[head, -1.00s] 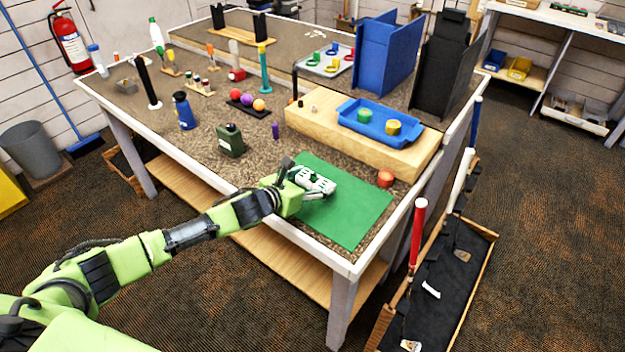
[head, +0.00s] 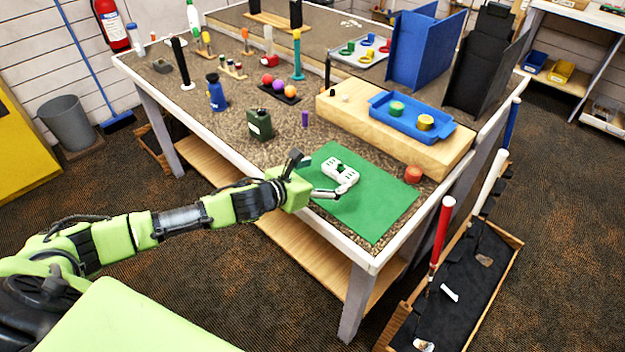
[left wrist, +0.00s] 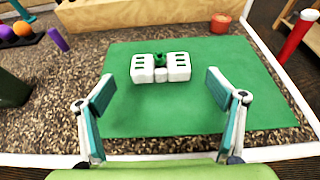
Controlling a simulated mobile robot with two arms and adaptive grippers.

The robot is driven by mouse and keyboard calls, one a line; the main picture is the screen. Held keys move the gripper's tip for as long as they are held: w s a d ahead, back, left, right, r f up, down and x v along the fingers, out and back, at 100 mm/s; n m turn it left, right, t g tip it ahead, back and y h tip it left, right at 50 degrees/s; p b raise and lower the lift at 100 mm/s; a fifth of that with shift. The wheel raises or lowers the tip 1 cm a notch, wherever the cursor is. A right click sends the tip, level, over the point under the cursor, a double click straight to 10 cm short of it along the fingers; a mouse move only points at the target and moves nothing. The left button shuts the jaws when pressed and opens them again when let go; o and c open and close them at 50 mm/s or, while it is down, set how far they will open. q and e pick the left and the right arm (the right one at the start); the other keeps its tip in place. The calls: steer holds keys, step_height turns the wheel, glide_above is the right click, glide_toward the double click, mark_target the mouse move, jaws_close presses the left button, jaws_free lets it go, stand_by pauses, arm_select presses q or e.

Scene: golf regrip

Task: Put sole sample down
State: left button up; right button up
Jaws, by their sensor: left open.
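The sole sample, a white piece with dark slots and a green middle (head: 341,172), lies on the green mat (head: 372,215). In the left wrist view the sole sample (left wrist: 161,68) rests near the far left part of the mat (left wrist: 200,112). My left gripper (head: 322,178) is at the mat's near left edge, just short of the sole sample. In the left wrist view its two fingers (left wrist: 161,92) are spread wide with nothing between them, and the sample lies beyond the tips, apart from them. My right gripper is not in view.
A wooden block (head: 395,140) bearing a blue tray (head: 440,134) stands behind the mat. An orange-red cup (head: 413,175) is by the mat's right corner. A green canister (head: 259,125) and a purple peg (head: 305,119) stand to the left. The mat's near right part is clear.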

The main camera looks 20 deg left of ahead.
arm_select(q)
steer(key=shift+b+v, duration=0.3)
steer(key=shift+v, duration=2.45)
